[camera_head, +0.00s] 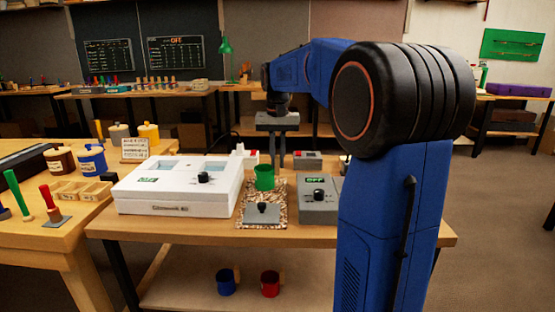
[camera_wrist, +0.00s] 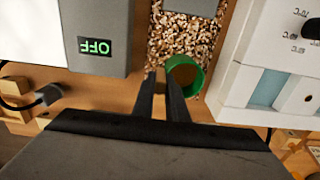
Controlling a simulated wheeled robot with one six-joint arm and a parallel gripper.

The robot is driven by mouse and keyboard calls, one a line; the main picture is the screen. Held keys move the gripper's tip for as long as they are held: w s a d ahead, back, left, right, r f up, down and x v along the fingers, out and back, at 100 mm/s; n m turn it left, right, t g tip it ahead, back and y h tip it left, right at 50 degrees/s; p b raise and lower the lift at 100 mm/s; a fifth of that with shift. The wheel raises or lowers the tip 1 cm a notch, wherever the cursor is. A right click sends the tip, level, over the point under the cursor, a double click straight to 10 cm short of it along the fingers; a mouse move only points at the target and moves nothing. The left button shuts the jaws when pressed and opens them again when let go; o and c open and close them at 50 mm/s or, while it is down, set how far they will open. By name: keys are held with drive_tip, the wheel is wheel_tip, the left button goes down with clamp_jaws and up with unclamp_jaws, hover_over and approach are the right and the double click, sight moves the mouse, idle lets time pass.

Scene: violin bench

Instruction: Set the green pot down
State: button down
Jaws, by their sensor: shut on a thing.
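The green pot (camera_head: 264,177) is upright at the far end of the speckled cork mat (camera_head: 246,216). In the wrist view the green pot (camera_wrist: 199,80) overlaps the mat's edge (camera_wrist: 173,45), its open mouth toward the camera. My gripper (camera_head: 282,163) points down just right of the pot. In the wrist view my gripper (camera_wrist: 161,78) is shut on the pot's short wooden handle (camera_wrist: 160,87), which is mostly hidden between the fingers. I cannot tell whether the pot's base touches the mat or hangs just above it.
A grey plate with a black knob (camera_head: 262,212) sits on the mat's near part. A large white box (camera_head: 180,187) stands left, and a grey box reading OFF (camera_head: 318,199) stands close right. Blue (camera_head: 226,281) and red (camera_head: 270,283) pots are on the lower shelf.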

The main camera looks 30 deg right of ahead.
drive_tip(key=c, duration=1.8)
unclamp_jaws()
drive_tip(key=shift+f, duration=0.1)
drive_tip(key=shift+o, duration=0.2)
wheel_tip(320, 180, up, 12)
drive_tip(key=s+a+f+n+t, duration=0.1)
drive_tip(key=s+a+f+n, duration=0.1)
drive_tip(key=s+a+f, duration=0.3)
drive_tip(key=s+a+f+n+t, duration=0.2)
drive_tip(key=s+a+f, duration=0.3)
drive_tip(key=s+f, duration=0.7)
drive_tip(key=s+a+f+n+t, duration=0.1)
drive_tip(key=s+a+f+n, duration=0.1)
drive_tip(key=s+a+f, duration=0.3)
drive_tip(key=s+f, duration=0.4)
drive_tip(key=s, duration=0.4)
drive_tip(key=shift+a+n+t, duration=0.4)
